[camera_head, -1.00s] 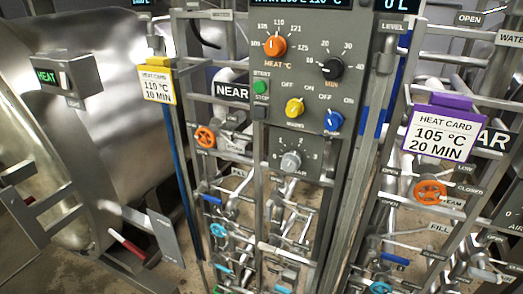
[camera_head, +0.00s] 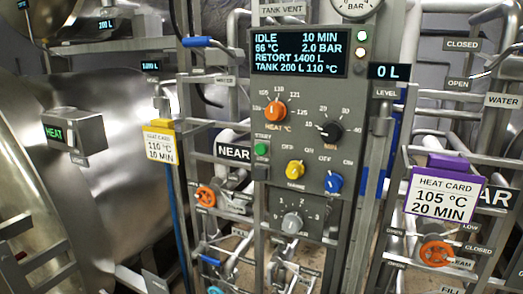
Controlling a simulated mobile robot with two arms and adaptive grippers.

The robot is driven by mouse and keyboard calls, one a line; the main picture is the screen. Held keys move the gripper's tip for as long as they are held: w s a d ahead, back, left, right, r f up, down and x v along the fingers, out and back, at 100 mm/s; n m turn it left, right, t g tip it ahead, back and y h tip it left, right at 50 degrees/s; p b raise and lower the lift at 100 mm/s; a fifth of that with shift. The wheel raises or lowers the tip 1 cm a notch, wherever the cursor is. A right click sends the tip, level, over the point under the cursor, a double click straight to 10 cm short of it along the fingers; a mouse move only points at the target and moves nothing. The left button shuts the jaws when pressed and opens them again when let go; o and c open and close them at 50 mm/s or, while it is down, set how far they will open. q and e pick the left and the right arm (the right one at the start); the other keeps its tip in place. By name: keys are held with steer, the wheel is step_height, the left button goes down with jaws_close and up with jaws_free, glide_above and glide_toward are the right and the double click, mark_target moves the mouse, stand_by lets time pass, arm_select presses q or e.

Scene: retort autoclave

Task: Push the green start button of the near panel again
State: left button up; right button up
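The near panel (camera_head: 292,165) is a grey upright box in the middle of the head view, with a NEAR sign (camera_head: 234,151) at its left. Its green start button (camera_head: 261,150) sits on the left side, under a small START label and above a dark stop button (camera_head: 260,173). The display (camera_head: 299,52) reads IDLE, 10 MIN, 66 °C, 2.0 BAR, RETORT 1400 L, TANK 200 L 110 °C. Nothing covers the green button. Neither of my grippers shows in the view.
The panel also has an orange heat knob (camera_head: 276,111), a black minutes knob (camera_head: 331,131), a yellow knob (camera_head: 295,170), a blue knob (camera_head: 333,183) and a grey knob (camera_head: 292,222). A yellow heat card (camera_head: 160,144) and a purple heat card (camera_head: 445,195) flank it. Pipes and valves crowd around.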

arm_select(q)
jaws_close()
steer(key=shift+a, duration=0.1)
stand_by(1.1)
